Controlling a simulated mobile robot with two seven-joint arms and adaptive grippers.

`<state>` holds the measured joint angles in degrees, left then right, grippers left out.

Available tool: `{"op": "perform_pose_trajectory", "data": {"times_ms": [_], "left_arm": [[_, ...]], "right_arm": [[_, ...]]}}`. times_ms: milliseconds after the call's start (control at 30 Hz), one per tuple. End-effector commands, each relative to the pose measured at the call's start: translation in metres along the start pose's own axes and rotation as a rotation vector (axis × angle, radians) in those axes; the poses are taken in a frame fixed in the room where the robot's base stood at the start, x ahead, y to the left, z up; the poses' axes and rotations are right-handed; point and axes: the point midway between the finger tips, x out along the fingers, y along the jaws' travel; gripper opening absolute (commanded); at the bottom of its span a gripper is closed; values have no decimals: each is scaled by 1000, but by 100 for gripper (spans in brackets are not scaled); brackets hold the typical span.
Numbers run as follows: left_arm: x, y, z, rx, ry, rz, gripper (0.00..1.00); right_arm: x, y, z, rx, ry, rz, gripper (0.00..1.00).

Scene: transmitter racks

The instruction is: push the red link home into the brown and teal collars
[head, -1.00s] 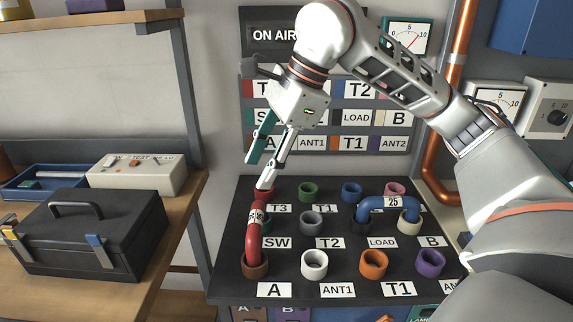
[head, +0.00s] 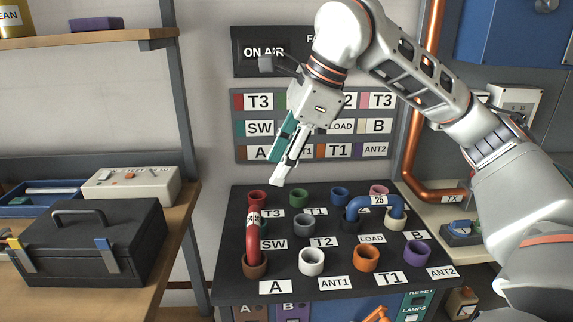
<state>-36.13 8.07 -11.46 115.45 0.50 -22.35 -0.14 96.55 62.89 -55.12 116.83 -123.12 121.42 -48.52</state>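The red link (head: 252,238) stands on the left of the black sloping panel. Its near end is at the brown collar (head: 255,267). Its far end is over the teal collar (head: 264,229), which the link mostly hides. I cannot tell how deep either end sits. My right gripper (head: 278,174) hangs above the panel's back edge, up and to the right of the link, pointing down-left. It is empty and apart from the link. Its teal and white fingers overlap from this angle, so their opening is unclear. My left gripper is out of view.
A blue link (head: 375,203) spans the dark and cream collars at right. Other collars, such as the white one (head: 311,261) and the red one (head: 257,198), stand open around. A black toolbox (head: 90,245) is on the wooden bench at left. A copper pipe (head: 415,130) runs at right.

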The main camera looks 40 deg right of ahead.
Motion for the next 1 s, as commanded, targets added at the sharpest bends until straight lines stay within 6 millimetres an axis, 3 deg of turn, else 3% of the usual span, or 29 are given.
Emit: {"op": "perform_pose_trajectory", "data": {"times_ms": [1000], "left_arm": [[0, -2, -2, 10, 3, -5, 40]], "right_arm": [[-4, -4, -1, 31, 6, -14, 40]]}}
